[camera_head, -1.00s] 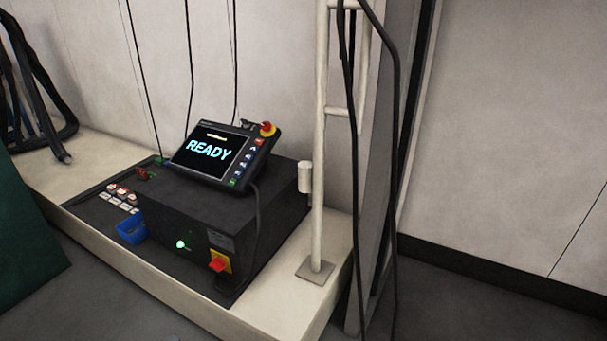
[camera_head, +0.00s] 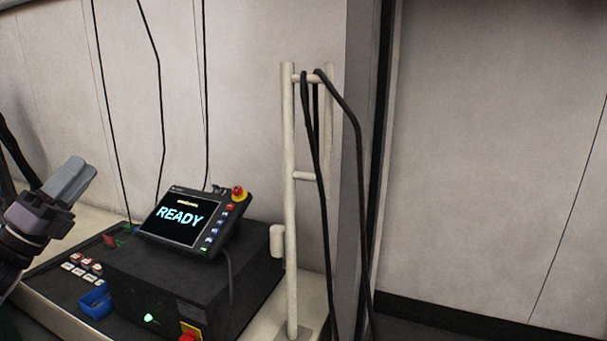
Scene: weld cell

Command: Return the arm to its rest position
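My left gripper (camera_head: 72,180) shows at the left edge of the head view, pointing up and to the right. Its grey fingers appear close together, with nothing visible between them. It is apart from the black control box and to the left of the tablet-like panel (camera_head: 184,216), whose screen reads READY. My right gripper is not in view.
The black control box (camera_head: 240,265) stands on a pale bench with a blue bin (camera_head: 96,301) and several small buttons. A white post frame (camera_head: 289,200) with draped black cables (camera_head: 352,130) stands right of it. Wall and floor at right are clear.

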